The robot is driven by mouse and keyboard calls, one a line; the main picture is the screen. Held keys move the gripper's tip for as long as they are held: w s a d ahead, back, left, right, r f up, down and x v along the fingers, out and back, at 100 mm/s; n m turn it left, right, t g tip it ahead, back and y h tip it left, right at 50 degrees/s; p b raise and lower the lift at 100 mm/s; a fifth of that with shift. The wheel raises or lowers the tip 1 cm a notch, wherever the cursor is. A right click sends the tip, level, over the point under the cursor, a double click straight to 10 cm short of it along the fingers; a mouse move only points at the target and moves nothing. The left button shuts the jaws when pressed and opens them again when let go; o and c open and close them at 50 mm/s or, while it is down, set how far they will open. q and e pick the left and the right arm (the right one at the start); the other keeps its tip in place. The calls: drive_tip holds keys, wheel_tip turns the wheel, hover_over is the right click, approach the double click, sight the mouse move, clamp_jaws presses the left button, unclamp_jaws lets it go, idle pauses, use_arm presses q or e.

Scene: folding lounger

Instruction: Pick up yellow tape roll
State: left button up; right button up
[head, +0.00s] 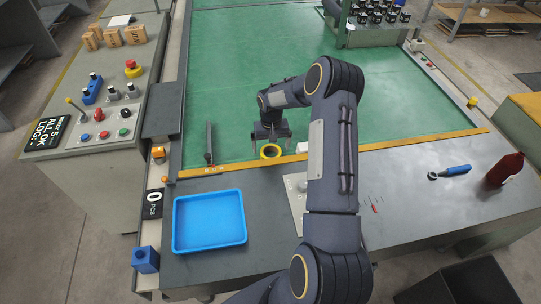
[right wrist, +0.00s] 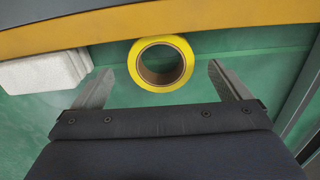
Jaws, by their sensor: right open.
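The yellow tape roll (head: 270,151) lies on the green surface beside the yellow edge strip, in front of the blue tray's far side. In the right wrist view the yellow tape roll (right wrist: 161,63) shows its brown core and sits between and just beyond my fingertips. My right gripper (head: 270,143) is open and empty above the roll; its two fingers also show in the right wrist view (right wrist: 160,78), one on each side of the roll. I cannot see contact between the fingers and the roll. My left gripper is not in view.
A white block (right wrist: 45,72) lies close beside the roll, next to one finger. The yellow edge strip (head: 400,143) runs along the green surface. A blue tray (head: 209,247) stands on the grey table.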

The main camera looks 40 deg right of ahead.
sight(271, 151)
wheel_tip(271, 151, down, 4)
drive_tip(key=shift+w+r+b, duration=0.1)
drive_tip(key=shift+r+b, duration=0.1)
drive_tip(key=shift+b, duration=0.3)
drive_tip(key=shift+r, duration=0.1)
drive_tip(key=c, duration=1.1)
